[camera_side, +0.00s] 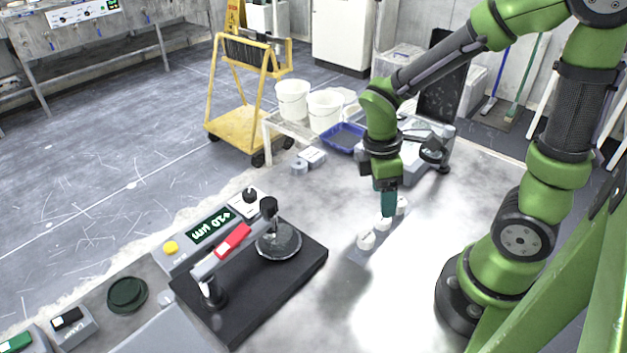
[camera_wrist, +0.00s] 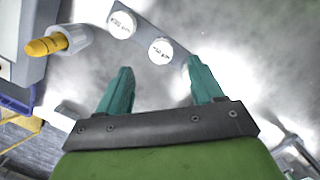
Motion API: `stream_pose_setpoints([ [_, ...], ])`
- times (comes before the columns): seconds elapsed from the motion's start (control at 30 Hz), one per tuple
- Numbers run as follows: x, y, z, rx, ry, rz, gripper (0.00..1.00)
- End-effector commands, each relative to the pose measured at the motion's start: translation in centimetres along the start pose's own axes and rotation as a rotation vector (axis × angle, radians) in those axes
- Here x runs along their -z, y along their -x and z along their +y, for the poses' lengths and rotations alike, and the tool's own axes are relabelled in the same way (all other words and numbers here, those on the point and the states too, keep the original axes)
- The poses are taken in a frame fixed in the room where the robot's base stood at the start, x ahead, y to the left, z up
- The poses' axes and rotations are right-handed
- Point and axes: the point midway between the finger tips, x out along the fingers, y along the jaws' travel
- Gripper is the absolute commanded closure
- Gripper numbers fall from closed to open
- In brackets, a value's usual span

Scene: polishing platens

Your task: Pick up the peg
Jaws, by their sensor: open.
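My gripper (camera_side: 388,210) points down over a narrow grey strip bearing short white cylinders, the likely pegs. In the side view these include a near cylinder (camera_side: 366,241), a middle one (camera_side: 382,223) just under my fingertips, and a far one (camera_side: 402,205) partly behind the fingers. In the wrist view my gripper (camera_wrist: 160,68) has its two teal fingers well apart with nothing between them. Two white round tops with dark print, one upper left (camera_wrist: 122,25) and one right of it (camera_wrist: 160,50), lie beyond the fingertips. I cannot tell whether my fingers touch any cylinder.
A yellow-tipped piece (camera_wrist: 47,45) in a pale cup lies left in the wrist view. A black plate (camera_side: 285,290) with a gauge stand is left of the strip. A blue tray (camera_side: 343,138) and white buckets (camera_side: 293,99) stand behind. The bench right of the strip is clear.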

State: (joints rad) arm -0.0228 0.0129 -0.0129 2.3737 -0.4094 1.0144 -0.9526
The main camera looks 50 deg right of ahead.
Motion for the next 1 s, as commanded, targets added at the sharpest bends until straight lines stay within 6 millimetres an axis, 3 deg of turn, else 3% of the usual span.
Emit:
stream_pose_setpoints([
  [0.17,0.0,-1.2,-0.1,0.002,-0.002,-0.001,0.33],
  [0.5,0.1,-5.6,-0.2,0.002,-0.002,-0.001,0.33],
  [0.77,0.1,-5.8,-0.1,0.0,-0.002,0.002,0.33],
  [1.0,0.1,-5.8,-0.1,0.0,-0.002,0.001,0.7],
])
